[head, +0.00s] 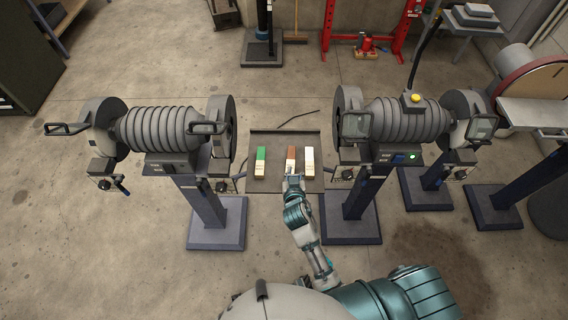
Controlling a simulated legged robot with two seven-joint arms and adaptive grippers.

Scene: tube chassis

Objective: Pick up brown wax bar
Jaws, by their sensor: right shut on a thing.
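The brown wax bar (291,153) is the middle one of three bars on a dark tray between two grinding machines. Its upper part is brown and its lower part is pale. My right gripper (292,179) is at the near, pale end of this bar and is shut on it. The fingers are small here, and they and my arm hide the bar's near end. I cannot tell whether the bar is lifted off the tray. My left gripper is not in view.
The dark tray (270,139) also holds a green bar (260,160) on the left and a whitish bar (309,162) on the right, close to my gripper. Grinders stand left (160,129) and right (408,120) on blue pedestals. The tray's back strip is clear.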

